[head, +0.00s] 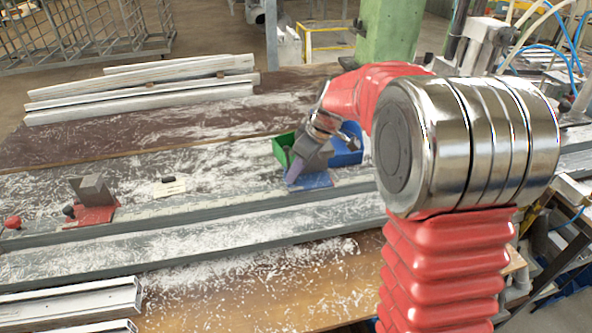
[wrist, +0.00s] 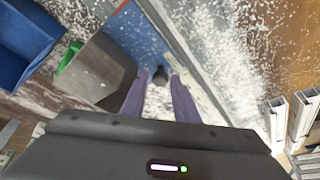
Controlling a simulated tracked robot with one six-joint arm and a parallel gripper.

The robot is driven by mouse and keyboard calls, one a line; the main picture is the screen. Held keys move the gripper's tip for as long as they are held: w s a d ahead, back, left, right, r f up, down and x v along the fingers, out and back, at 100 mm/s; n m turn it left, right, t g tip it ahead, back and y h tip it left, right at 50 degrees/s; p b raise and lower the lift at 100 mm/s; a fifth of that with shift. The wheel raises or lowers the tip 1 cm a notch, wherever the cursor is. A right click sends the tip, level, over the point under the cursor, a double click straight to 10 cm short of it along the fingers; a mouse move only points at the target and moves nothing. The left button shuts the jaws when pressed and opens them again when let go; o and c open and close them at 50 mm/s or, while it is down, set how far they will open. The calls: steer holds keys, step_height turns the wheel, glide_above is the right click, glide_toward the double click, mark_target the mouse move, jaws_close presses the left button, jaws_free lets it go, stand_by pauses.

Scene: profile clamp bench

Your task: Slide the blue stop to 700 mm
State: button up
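The blue stop (head: 318,181) sits on the rail at the middle of the bench, partly hidden by my gripper (head: 292,172) in the head view. In the wrist view its blue base (wrist: 138,35), grey angled block (wrist: 98,68) and small black knob (wrist: 160,75) show. My gripper's two purple fingers (wrist: 159,84) are apart, with the knob between or just beyond their tips. I see gaps beside the knob and no clear contact. No millimetre marks can be read.
A red stop (head: 95,214) with a grey block stands farther left on the rail. A green bin (head: 283,148) and a blue bin (head: 347,146) are behind the blue stop. White profiles (head: 140,92) lie at the back left, others (head: 70,303) at the front left. White shavings cover the bench.

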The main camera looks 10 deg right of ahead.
steer(key=shift+f, duration=0.1)
steer(key=shift+c, duration=0.4)
jaws_close()
